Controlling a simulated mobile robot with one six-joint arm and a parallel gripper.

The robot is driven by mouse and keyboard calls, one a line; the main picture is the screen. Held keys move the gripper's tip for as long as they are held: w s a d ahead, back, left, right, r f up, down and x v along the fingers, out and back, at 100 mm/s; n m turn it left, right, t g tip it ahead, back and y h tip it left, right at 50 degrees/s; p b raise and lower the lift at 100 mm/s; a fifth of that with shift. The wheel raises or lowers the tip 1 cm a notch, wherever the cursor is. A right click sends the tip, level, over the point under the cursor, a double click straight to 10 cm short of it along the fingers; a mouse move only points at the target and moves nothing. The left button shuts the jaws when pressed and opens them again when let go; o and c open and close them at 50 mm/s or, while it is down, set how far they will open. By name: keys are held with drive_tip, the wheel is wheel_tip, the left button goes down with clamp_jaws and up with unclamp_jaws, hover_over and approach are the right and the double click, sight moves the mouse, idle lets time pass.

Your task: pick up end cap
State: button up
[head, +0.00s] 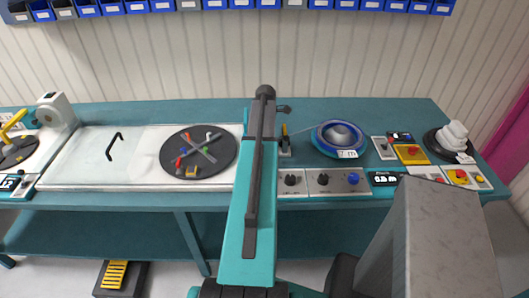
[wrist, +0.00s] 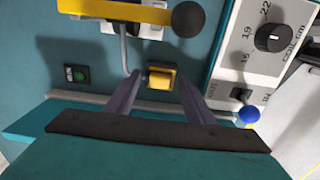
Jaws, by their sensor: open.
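My gripper (wrist: 160,78) shows in the wrist view as two grey fingers, open and spread apart. A small yellow and black part (wrist: 160,77) appears between the fingertips, with no clear sign of contact. I cannot tell whether it is the end cap. In the head view my arm covers the middle of the bench, and my fingers are hidden.
A knob panel (wrist: 245,65) with a blue-tipped lever (wrist: 248,115) stands close to the right finger. A yellow arm with a black ball (wrist: 188,18) lies beyond the fingertips. A blue reel (head: 325,145) is right of my arm. The white board (head: 75,165) has free room.

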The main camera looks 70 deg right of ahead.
drive_tip(key=c, duration=1.1)
drive_tip(key=shift+o, duration=0.2)
drive_tip(key=shift+r, duration=0.1)
wheel_tip(320, 180, up, 10)
drive_tip(key=b, duration=0.3)
idle(0.4)
drive_tip(key=o, duration=0.4)
drive_tip(key=c, duration=0.4)
